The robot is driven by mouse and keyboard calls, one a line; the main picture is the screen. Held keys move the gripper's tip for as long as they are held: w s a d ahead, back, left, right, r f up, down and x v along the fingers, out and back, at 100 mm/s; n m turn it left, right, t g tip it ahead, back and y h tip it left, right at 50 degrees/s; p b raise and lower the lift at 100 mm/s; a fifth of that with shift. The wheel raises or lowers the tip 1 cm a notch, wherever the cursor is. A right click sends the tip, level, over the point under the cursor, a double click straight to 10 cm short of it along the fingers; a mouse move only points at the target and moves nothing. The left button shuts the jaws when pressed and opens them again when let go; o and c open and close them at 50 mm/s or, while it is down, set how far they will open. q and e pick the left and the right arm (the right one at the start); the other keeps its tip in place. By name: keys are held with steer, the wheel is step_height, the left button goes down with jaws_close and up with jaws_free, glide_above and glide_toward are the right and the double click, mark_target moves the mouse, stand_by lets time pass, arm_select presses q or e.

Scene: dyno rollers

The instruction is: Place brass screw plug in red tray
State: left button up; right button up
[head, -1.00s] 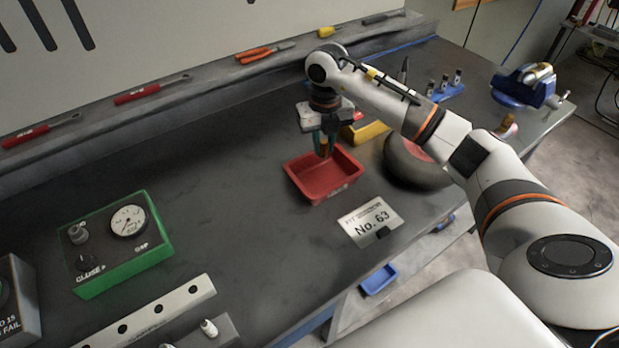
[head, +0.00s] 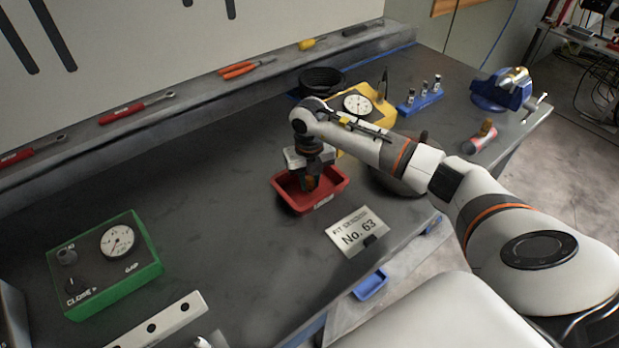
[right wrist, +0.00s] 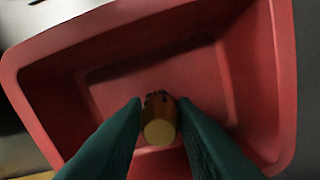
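The red tray (head: 328,192) sits on the dark bench, and my right gripper (head: 309,183) points down into it. In the right wrist view the two green fingers of the gripper (right wrist: 158,122) close on the brass screw plug (right wrist: 158,131). The plug's round yellow end faces the camera, and the red tray (right wrist: 285,80) surrounds it below. I cannot tell whether the plug touches the tray floor. In the head view the plug (head: 310,182) shows only as a small brownish shape between the fingers. My left gripper is not in view.
A green gauge box (head: 105,262) is at left. The bench left of the tray is clear.

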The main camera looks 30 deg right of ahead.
mark_target(309, 178)
steer(key=o, duration=0.3)
steer(key=shift+r, duration=0.15)
steer(key=shift+r+b, duration=1.55)
steer(key=shift+r, duration=4.5)
